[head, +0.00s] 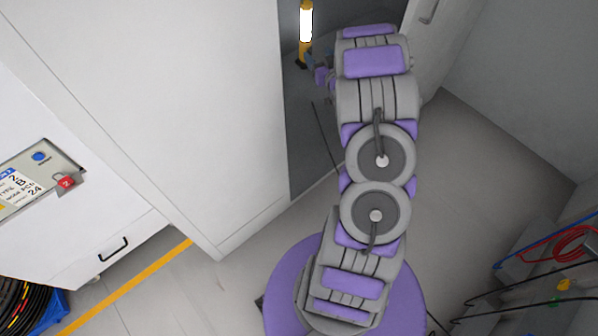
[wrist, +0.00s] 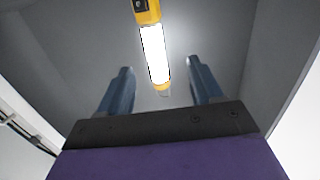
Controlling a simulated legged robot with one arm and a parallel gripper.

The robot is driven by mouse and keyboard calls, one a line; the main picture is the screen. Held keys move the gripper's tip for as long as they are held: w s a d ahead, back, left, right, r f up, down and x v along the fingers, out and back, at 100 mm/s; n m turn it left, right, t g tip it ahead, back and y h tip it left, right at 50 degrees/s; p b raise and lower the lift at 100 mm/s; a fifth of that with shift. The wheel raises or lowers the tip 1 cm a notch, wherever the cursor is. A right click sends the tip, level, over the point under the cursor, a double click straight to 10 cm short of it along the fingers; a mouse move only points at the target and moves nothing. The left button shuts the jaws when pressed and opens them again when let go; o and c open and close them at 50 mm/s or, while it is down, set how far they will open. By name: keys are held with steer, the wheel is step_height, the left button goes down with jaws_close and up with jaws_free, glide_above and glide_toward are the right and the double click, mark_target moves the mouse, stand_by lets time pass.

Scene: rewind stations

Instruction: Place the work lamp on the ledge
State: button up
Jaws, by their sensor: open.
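The work lamp (head: 305,28) is a yellow stick with a bright white lit tube. In the head view it is at the top, inside a dark grey recess between white cabinet faces. In the wrist view the lamp (wrist: 154,54) comes down from the top, its lower end near the gap between my fingers. My gripper (wrist: 158,72) is open, with two blue fingers apart on either side of the lamp's lower end. I cannot tell whether either finger touches it. In the head view my gripper (head: 312,66) is mostly hidden by my arm. I cannot identify the ledge.
A white cabinet (head: 170,90) fills the left, beside the recess (head: 305,150). A door with a handle (head: 428,10) stands at the right. A control panel with a red knob (head: 66,182) is at left. Cables (head: 570,245) lie at lower right. The grey floor (head: 480,170) between is clear.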

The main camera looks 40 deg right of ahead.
steer(key=s+a+r+g, duration=0.4)
steer(key=s+a+g, duration=0.15)
steer(key=a, duration=0.35)
steer(key=s+a+r+g, duration=0.4)
steer(key=s+a+g, duration=0.15)
steer(key=a, duration=0.35)
steer(key=s+a+r+n+g+y, duration=0.1)
steer(key=s+a+g, duration=0.1)
steer(key=s+a, duration=0.5)
steer(key=s+a+r+g+y, duration=0.1)
steer(key=s+a+g, duration=0.2)
steer(key=s+a, duration=0.4)
steer(key=s+a+r+n+g+y, duration=0.1)
steer(key=s+a, duration=0.6)
steer(key=s, duration=0.9)
steer(key=shift+s+n+g+y, duration=0.35)
steer(key=shift+g+y, duration=0.25)
steer(key=shift+g, duration=0.2)
